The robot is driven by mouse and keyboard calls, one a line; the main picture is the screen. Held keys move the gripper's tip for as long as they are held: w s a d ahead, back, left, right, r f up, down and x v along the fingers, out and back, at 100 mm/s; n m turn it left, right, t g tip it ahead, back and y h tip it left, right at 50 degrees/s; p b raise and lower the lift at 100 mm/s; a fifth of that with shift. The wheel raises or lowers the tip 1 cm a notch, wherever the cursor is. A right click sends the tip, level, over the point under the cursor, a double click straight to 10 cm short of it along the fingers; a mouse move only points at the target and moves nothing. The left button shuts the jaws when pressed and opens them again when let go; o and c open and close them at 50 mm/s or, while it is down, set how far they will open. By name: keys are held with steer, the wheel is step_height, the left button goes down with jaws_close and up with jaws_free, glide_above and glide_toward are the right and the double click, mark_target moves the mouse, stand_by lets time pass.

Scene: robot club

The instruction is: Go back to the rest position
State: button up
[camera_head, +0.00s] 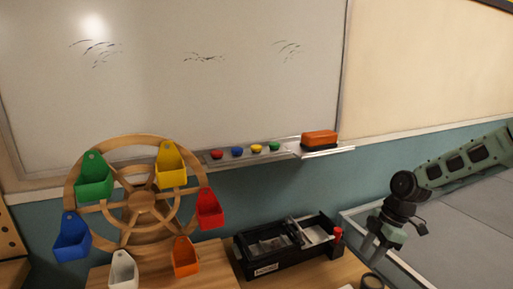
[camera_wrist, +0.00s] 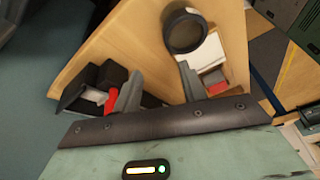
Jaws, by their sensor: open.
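My gripper (camera_head: 369,247) is at the right in the head view, above the right end of the wooden table (camera_head: 212,262). In the wrist view my gripper (camera_wrist: 158,88) has its two grey fingers wide apart with nothing between them. Table top shows between and beyond the fingers. Near the right finger, in the wrist view, are a dark round ring-shaped thing (camera_wrist: 184,31) and a white block (camera_wrist: 207,54).
A wooden wheel (camera_head: 142,205) with coloured buckets and a black tray-like device (camera_head: 288,247) stand on the table. A whiteboard (camera_head: 180,75) with a ledge (camera_head: 232,160) holds coloured magnets and an orange eraser (camera_head: 319,139). Grey panels (camera_head: 455,235) lie at the right.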

steer(key=s+a+r+m+h, duration=0.2)
steer(key=s+a+r, duration=0.35)
steer(key=a, duration=0.35)
steer(key=s+a+r+m, duration=0.2)
steer(key=s+r, duration=0.1)
steer(key=s, duration=0.5)
steer(key=s+a+r+m+h, duration=0.1)
steer(key=s+a+r+m, duration=0.2)
steer(key=s, duration=0.6)
steer(key=s+a+r+m, duration=0.2)
steer(key=s+r+m, duration=0.1)
steer(key=s, duration=0.6)
steer(key=shift+a+r+t, duration=0.3)
steer(key=shift+a+r, duration=0.1)
steer(key=shift+r, duration=0.2)
steer(key=shift+s, duration=0.1)
